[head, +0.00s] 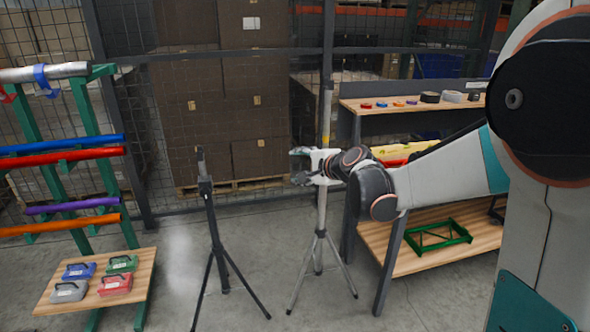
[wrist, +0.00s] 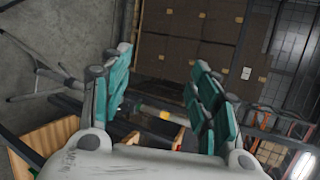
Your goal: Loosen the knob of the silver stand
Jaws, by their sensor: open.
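The silver stand (head: 321,222) is upright on its tripod, left of the workbench. Its pole runs up behind my gripper (head: 300,166) in the head view. My gripper is open, its fingers pointing left at mid-pole height. In the wrist view, my gripper (wrist: 162,88) shows two teal fingers spread apart, with no object clearly held. A pale pole with a yellow band (wrist: 165,115) crosses low between the fingers, close to the palm. Tripod legs (wrist: 48,72) show at the left there. I cannot make out the knob; my gripper may hide it.
A black stand (head: 214,222) is left of the silver one. The workbench (head: 365,107) with small rolls is at the right, a green frame (head: 437,235) on its lower shelf. A rack with coloured tubes (head: 62,158) is at the left. Mesh fencing and boxes stand behind.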

